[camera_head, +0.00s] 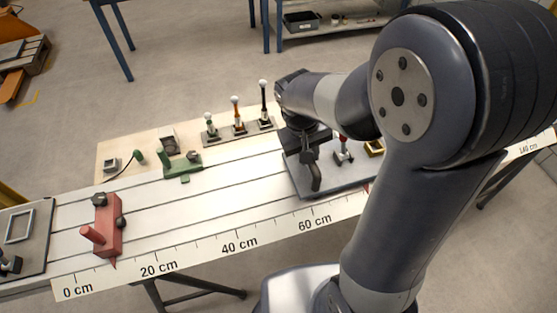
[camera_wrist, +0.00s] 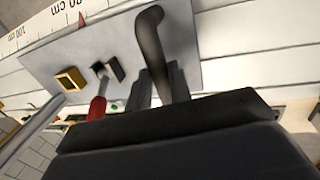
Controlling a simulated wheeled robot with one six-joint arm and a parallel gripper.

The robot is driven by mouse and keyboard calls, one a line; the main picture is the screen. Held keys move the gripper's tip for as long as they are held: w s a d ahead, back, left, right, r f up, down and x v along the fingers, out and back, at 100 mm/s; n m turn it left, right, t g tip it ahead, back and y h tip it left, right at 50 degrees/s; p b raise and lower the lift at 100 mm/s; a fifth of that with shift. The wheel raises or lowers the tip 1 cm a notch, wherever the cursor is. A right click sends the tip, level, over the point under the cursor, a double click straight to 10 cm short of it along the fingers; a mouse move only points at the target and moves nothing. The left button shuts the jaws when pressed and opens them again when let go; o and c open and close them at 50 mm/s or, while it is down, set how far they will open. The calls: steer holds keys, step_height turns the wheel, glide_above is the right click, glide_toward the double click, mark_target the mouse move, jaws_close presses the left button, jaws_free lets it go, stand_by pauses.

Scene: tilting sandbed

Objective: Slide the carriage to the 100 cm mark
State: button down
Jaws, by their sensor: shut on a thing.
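The carriage is a grey flat plate (camera_head: 325,187) on the white slotted bed (camera_head: 225,200). Its dark upright handle (camera_head: 315,180) stands near the plate's left end. My gripper (camera_head: 308,157) is shut on this handle; in the wrist view the dark curved handle (camera_wrist: 152,45) rises between its fingers (camera_wrist: 163,88). The carriage's red pointer (camera_wrist: 82,21) lies at the scale close to the 80 cm label, seemingly a little on the lower side. The 100 cm label (camera_wrist: 12,40) shows further left in the wrist view. My arm covers that mark in the head view.
A red clamp block (camera_head: 108,225) sits on the bed near 10 cm. A green fixture (camera_head: 182,164) and a rack with several handled tools (camera_head: 239,128) stand along the back. A yellow square frame (camera_wrist: 70,79) and a red-handled part (camera_wrist: 97,107) ride on the carriage plate.

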glide_above(324, 167)
stand_by(0.3)
steer(key=c, duration=1.3)
jaws_free()
